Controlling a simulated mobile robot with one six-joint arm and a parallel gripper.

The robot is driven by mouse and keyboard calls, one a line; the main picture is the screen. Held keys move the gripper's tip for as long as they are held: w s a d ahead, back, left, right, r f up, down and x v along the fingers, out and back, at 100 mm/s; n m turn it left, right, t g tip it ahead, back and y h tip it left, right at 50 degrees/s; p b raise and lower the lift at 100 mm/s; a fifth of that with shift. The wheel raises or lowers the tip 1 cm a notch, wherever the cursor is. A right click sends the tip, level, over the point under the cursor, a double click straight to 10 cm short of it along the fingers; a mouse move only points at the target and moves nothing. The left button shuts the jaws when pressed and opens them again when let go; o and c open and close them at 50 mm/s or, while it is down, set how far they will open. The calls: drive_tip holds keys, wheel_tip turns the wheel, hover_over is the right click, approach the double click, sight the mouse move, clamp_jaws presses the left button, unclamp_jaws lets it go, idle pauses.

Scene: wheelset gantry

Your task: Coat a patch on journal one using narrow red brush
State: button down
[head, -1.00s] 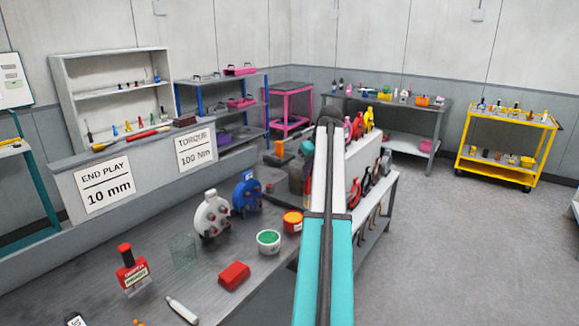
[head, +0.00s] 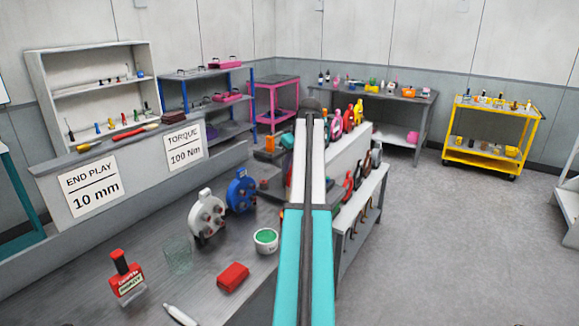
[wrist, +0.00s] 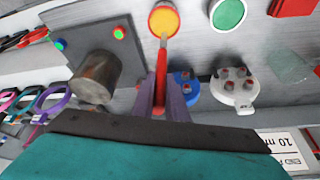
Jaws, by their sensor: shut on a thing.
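My gripper (wrist: 162,105) is shut on a narrow brush with a red handle (wrist: 160,78) in the wrist view. The brush points away from me, and its tip overlaps a round red-rimmed pot with orange-yellow contents (wrist: 164,19). I cannot tell whether the tip touches the contents. No journal number is readable. In the head view my arm hides the gripper, brush and orange pot.
A side rack of clamps (head: 350,195) stands right of my arm.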

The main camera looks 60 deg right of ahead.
drive_tip(key=shift+s+d+f+b, duration=0.1)
drive_tip(key=shift+f+b, duration=1.35)
drive_tip(key=shift+f, duration=2.05)
drive_tip(key=shift+r, duration=0.1)
drive_tip(key=shift+r+p, duration=1.7)
drive_tip(key=shift+r, duration=1.75)
